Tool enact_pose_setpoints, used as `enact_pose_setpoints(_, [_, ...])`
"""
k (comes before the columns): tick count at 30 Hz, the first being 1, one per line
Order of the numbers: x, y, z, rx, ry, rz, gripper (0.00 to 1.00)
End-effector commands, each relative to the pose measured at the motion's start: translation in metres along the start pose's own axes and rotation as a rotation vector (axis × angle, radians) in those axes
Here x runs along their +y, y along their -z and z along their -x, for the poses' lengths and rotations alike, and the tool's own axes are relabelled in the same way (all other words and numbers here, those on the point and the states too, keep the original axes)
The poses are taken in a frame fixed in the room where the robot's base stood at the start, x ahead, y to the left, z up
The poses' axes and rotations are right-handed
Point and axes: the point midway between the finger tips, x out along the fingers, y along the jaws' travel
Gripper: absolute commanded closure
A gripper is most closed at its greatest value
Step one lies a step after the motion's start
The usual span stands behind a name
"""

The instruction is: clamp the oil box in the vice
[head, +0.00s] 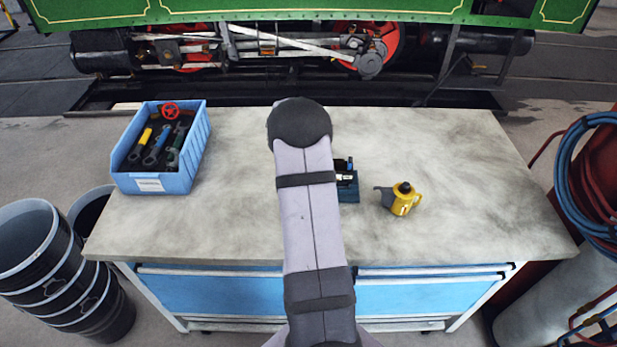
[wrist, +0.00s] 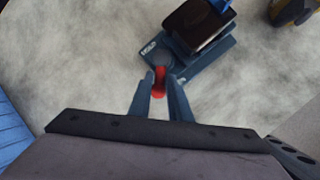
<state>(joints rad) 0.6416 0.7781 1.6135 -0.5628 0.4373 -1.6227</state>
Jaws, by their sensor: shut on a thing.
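The vice (head: 349,196) is dark blue and stands on the bench, partly hidden by my arm in the head view. In the wrist view the vice (wrist: 181,63) lies at the upper middle, its base running up to the right. A dark box with a brownish top, the oil box (wrist: 198,24), sits at the vice's jaws; how tightly it is held I cannot tell. My gripper (wrist: 160,82) is shut on a small red handle (wrist: 160,79) at the vice's near end. The head view hides my gripper behind the arm.
A yellow oil can (head: 404,199) stands right of the vice. A blue crate (head: 159,183) of tools, with a red wheel on top, stands at the bench's left. The bench top (head: 450,145) is otherwise clear.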

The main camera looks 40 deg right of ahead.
Motion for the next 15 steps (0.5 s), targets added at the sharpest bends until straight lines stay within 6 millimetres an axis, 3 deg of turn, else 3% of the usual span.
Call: enact_pose_setpoints(15, [0.021,0.001,-0.006,-0.083,0.156,-0.389,1.0])
